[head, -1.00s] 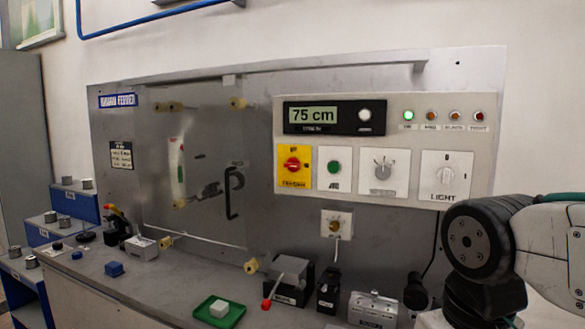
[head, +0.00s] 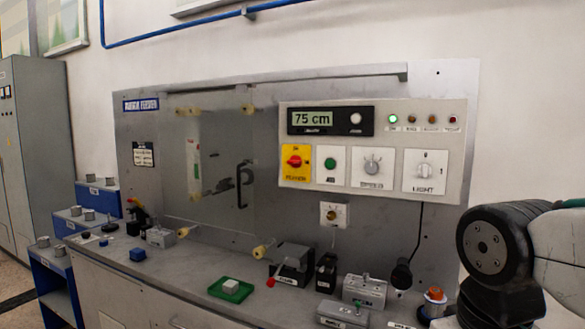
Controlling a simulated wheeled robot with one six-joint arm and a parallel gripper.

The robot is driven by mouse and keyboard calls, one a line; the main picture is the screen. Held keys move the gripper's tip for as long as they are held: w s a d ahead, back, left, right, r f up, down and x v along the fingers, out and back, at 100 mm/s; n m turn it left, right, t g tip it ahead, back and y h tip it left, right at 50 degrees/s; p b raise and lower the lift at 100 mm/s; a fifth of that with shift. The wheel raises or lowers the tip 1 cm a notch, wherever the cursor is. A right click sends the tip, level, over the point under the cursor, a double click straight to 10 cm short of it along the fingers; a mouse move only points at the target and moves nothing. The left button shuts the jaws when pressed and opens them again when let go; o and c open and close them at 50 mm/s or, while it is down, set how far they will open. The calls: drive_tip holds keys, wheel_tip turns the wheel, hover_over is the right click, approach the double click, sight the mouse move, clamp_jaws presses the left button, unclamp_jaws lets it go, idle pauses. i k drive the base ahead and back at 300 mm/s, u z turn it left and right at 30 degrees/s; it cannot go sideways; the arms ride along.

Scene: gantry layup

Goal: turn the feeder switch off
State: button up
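The feeder switch (head: 294,161) is a red rotary knob on a yellow plate, at the left of the control panel's lower row. Small marks stand around the knob; its exact pointing is too small to tell. The display (head: 312,118) above reads 75 cm. The leftmost of the lamps, a green one (head: 393,118), is lit at the panel's upper right. My arm shows at the right edge, to the right of the panel and apart from the switch. My gripper is not in view.
A bench (head: 185,283) runs below the panel. On it stand a green tray (head: 245,292) with a white block, a lever box with a red knob (head: 271,282), a blue block (head: 137,254) and small grey boxes (head: 364,290). A door with a black handle (head: 241,185) is left of the switch.

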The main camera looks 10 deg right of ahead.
sight(295, 161)
drive_tip(key=u, duration=1)
drive_tip(key=i, duration=0.45)
drive_tip(key=z, duration=0.45)
